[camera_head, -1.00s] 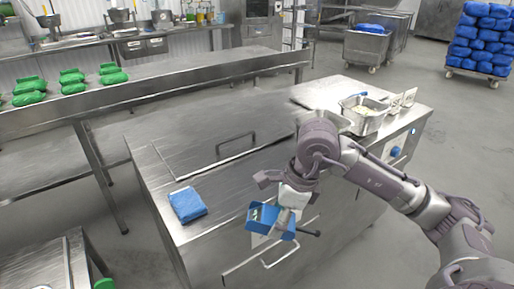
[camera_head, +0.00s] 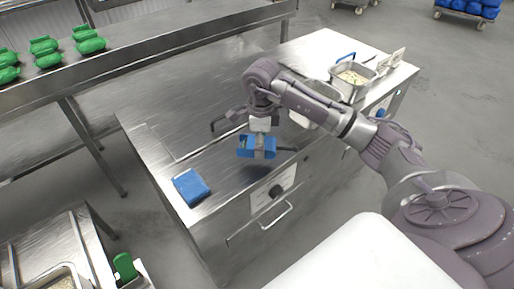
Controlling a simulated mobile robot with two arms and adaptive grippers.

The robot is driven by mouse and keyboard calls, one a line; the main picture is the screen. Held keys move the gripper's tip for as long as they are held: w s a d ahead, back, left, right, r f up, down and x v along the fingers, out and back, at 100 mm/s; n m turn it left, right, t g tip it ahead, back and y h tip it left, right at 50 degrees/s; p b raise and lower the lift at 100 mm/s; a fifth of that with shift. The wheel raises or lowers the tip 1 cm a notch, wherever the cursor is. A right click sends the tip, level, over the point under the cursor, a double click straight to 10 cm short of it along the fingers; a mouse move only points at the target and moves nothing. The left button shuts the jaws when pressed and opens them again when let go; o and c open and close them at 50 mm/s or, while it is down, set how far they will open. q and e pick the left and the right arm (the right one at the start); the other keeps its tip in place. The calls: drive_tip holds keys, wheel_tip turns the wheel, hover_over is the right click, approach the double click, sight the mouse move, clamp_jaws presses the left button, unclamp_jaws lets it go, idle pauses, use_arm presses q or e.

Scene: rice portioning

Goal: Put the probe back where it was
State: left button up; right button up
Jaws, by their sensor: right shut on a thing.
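My right gripper (camera_head: 257,147) comes in from the right and hangs over the front edge of the steel counter (camera_head: 215,125). Its blue fingers are shut on a slim dark probe (camera_head: 286,149), whose dark end sticks out to the right. The rest of the probe is hidden by the fingers. My left gripper is not in view.
A folded blue cloth (camera_head: 191,186) lies on the counter's near left corner. A steel pan of pale food (camera_head: 354,77) stands at the right end. A dark knob (camera_head: 277,191) and a handle (camera_head: 276,216) are on the front. Green items (camera_head: 45,52) line the back bench.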

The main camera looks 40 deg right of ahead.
drive_tip(key=shift+w+f, duration=0.4)
drive_tip(key=shift+w, duration=0.3)
wheel_tip(320, 180, down, 4)
drive_tip(key=shift+r+p, duration=0.15)
drive_tip(key=shift+p, duration=0.65)
drive_tip(key=shift+f, duration=0.3)
drive_tip(key=o, duration=1.2)
drive_tip(key=shift+c, duration=0.2)
drive_tip(key=shift+r, duration=0.1)
